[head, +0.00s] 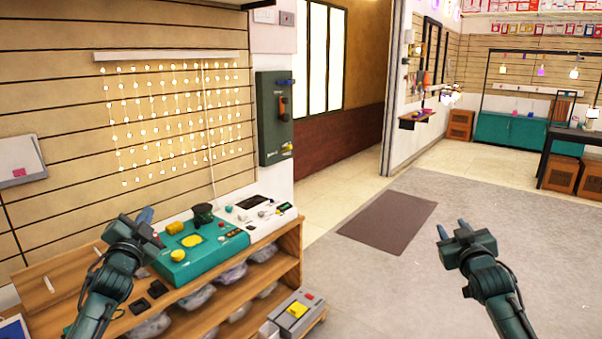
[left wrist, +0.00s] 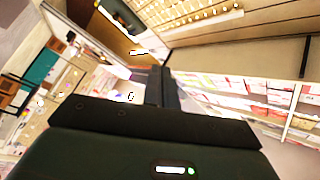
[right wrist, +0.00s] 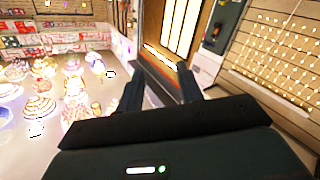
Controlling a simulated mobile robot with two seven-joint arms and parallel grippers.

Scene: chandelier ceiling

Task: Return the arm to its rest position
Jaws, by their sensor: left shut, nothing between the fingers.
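My left gripper (head: 150,226) is raised in front of the wooden shelf unit, near the teal control box (head: 205,258) in the head view. Its fingers (left wrist: 161,88) are together with nothing between them in the left wrist view. My right gripper (head: 451,229) is held over the grey floor at the right of the head view, clear of the furniture. Its two fingers (right wrist: 160,92) stand apart with nothing between them in the right wrist view.
The wooden shelf unit (head: 285,243) holds the teal box and a white device (head: 258,211), with wrapped items below. A dark panel (head: 274,118) hangs on the wall. A brown mat (head: 390,222) lies on the floor. The floor around my right arm is open.

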